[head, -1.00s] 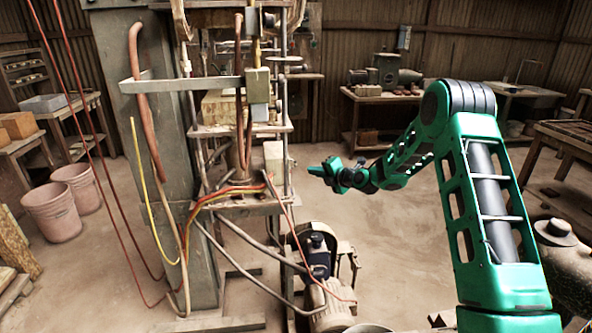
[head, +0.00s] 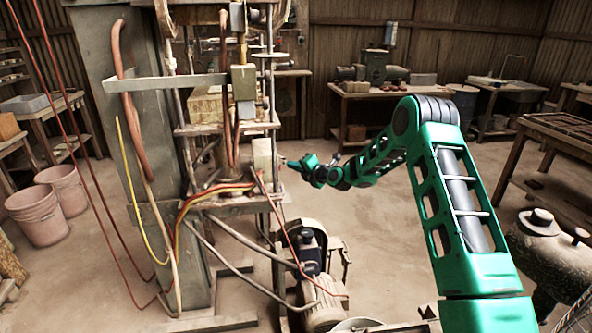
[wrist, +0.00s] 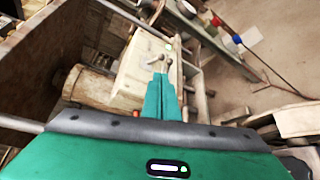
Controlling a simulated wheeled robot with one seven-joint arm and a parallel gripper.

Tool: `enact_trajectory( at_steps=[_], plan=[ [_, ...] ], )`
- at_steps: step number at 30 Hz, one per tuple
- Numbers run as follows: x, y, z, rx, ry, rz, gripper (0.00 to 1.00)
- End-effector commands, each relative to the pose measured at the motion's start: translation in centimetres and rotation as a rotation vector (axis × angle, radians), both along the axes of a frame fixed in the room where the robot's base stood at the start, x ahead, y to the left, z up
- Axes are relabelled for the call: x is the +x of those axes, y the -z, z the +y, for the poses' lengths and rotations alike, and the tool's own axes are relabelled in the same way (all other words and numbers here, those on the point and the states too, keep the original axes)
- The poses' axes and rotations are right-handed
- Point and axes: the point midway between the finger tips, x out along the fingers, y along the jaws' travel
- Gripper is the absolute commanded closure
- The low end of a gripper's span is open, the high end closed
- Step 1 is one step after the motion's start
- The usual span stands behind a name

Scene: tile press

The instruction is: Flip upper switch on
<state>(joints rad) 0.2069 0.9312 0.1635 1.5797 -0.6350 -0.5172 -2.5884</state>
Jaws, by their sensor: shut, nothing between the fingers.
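A pale switch box (head: 262,158) is mounted on the right side of the press in the head view. It also shows in the wrist view (wrist: 132,72), with small metal toggle levers (wrist: 166,63) on its face. I cannot tell which lever is the upper switch or its position. My gripper (head: 287,164) is shut and empty, just right of the box and pointing at it. In the wrist view, the closed fingertips (wrist: 161,76) are right by the levers; whether they touch one is unclear.
The press frame (head: 232,205) carries hoses and coloured cables below the box. A motor (head: 318,290) stands on the floor under my gripper. A workbench (head: 375,95) stands against the back wall.

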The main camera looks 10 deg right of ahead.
Motion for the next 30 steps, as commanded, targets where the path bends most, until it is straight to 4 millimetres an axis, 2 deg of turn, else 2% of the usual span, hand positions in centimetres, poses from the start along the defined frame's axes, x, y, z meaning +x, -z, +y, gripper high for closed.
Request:
enact_trajectory(
  at_steps=[6, 12, 30],
  plan=[
    [3.1, 0.7, 1.6, 0.002, 0.001, -0.002, 1.0],
    [4.5, 1.0, 2.3, 0.001, 0.002, -0.001, 1.0],
    [5.3, 1.0, 2.5, -0.019, 0.001, -0.001, 1.0]
  ],
)
